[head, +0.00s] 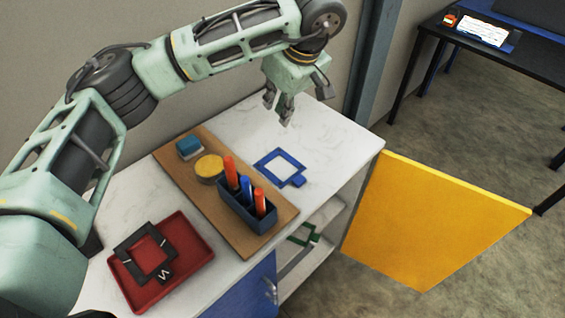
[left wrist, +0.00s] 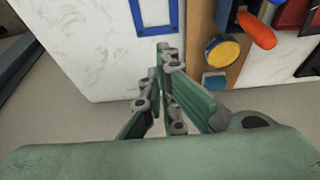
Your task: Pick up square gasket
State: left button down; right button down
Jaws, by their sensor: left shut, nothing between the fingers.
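Three square frame-shaped gaskets show. A blue gasket (head: 298,181) with a small tab lies flat on the white counter, right of the wooden board. A black one (head: 125,255) lies on the red tray (head: 138,301) at the front left. A green one (head: 315,238) is partly visible on the shelf below the counter. My left gripper (head: 279,112) hangs above the back of the counter, beyond the blue gasket and apart from it. Its fingers are shut and empty. In the left wrist view the blue gasket (left wrist: 157,31) shows past the fingertips (left wrist: 167,52). My right gripper is not in view.
The wooden board (head: 270,238) carries a dark blue holder (head: 236,211) with orange and blue cylinders, a yellow disc (head: 209,167) and a blue-and-white block (head: 189,147). A yellow door (head: 435,220) stands open at the right. The counter's back right is clear.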

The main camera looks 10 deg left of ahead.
pick_arm(q)
jog(key=b, duration=0.7)
send_over(279, 166)
notch_tip(279, 166, down, 8)
jog(key=p+x, duration=0.1)
jog(key=x, duration=0.4)
jog(key=p+x, duration=0.1)
jog(key=x, duration=0.2)
jog(key=shift+s+d+f+p, duration=0.1)
jog(key=shift+s+f+p, duration=0.1)
jog(key=shift+f+p, duration=0.15)
jog(key=shift+s+d+f+p, duration=0.15)
jog(key=shift+s+d+p, duration=0.25)
jog(key=shift+d, duration=0.2)
jog(key=shift+s+d+f+p, duration=0.15)
jog(key=shift+s+d+p, duration=0.2)
jog(key=shift+d, duration=0.25)
jog(key=shift+s+d, duration=0.3)
jog(key=shift+d, duration=0.15)
jog(key=shift+f, duration=0.1)
